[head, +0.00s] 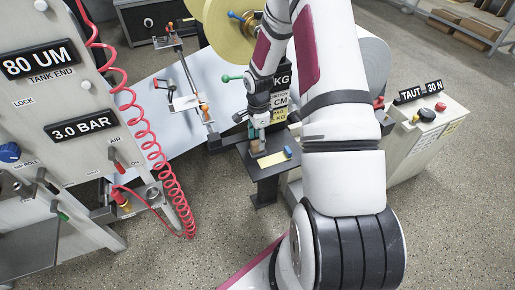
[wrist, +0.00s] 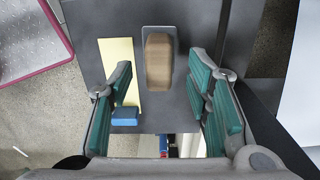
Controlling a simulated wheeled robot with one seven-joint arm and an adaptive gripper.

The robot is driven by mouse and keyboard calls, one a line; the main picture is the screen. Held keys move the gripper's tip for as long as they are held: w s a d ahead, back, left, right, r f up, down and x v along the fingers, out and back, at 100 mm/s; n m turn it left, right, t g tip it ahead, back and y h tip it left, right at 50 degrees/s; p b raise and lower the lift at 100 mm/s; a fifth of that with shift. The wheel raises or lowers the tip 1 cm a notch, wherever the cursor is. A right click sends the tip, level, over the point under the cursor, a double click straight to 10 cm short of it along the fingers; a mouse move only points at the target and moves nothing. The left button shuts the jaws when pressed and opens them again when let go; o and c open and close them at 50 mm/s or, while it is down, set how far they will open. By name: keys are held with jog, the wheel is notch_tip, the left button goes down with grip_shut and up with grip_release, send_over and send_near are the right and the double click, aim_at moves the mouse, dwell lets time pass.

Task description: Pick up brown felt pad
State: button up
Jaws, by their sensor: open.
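The brown felt pad (wrist: 158,62) is a long rounded block on a grey backing piece, lying on a small dark table (wrist: 100,20) in the wrist view. My gripper (wrist: 162,88) is open, with green-lined fingers to the left and right of the pad's near end. The pad lies between the finger lines and reaches beyond the fingertips; I see no contact. In the head view, my gripper (head: 257,131) points down over the small table, and the pad (head: 256,145) shows only partly below it.
A yellow strip (wrist: 117,72) and a blue block (wrist: 124,116) lie left of the pad in the wrist view. In the head view, a grey control cabinet (head: 60,100) with a red coiled hose (head: 165,160) stands left, and a control box (head: 430,125) stands right.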

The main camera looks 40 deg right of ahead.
notch_tip(320, 180, down, 3)
jog(key=shift+a+f, duration=0.1)
jog(key=shift+f, duration=0.1)
grip_shut()
jog(key=shift+r, duration=0.1)
